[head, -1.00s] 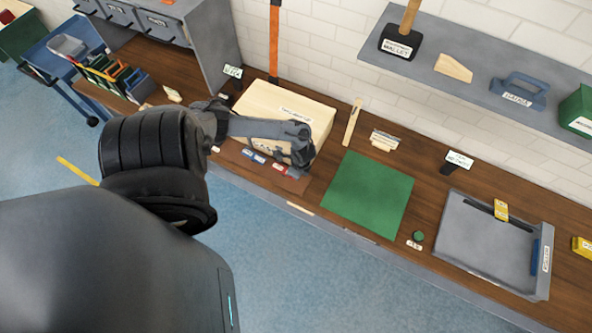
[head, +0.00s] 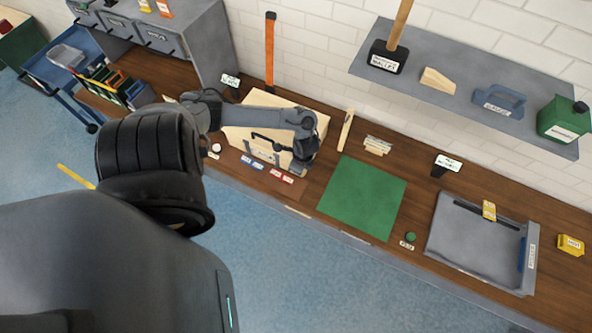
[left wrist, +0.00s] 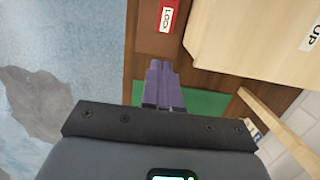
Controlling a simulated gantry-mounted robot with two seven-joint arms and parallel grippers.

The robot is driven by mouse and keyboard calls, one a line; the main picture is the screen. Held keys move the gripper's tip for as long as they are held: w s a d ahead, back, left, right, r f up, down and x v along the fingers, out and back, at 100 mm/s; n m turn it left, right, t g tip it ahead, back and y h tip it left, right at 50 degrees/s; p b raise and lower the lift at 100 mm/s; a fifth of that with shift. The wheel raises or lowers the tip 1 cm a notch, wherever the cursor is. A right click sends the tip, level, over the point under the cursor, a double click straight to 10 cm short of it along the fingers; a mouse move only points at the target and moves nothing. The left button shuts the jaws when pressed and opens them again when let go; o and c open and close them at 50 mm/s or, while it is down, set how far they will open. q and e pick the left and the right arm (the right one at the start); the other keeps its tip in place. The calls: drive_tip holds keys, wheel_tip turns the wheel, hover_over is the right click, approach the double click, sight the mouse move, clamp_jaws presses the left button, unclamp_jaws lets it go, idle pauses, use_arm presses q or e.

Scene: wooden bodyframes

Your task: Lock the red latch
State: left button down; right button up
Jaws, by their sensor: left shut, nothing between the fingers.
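A pale wooden box (head: 313,117) stands on the bench in the head view, with a dark handle (head: 268,144) on its front. Its near right corner also shows in the wrist view (left wrist: 235,50). A red label reading LOCK (left wrist: 167,17) lies on the brown strip in front of the box. No red latch itself can be made out; my arm and gripper cover part of the box front. My left gripper (head: 300,168) is at the box's front right corner. In the wrist view its purple-grey fingers (left wrist: 163,85) are shut and empty. My right gripper is not in view.
The brown strip (head: 262,176) carries blue and red labels. A green mat (head: 362,197) lies clear to the right. A wooden stick (head: 346,130) stands behind it. A grey tray (head: 480,240) is farther right. A shelf (head: 455,85) runs along the wall above.

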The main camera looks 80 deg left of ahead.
use_arm(q)
drive_tip(key=shift+w+d+r, duration=0.1)
drive_tip(key=shift+r, duration=0.8)
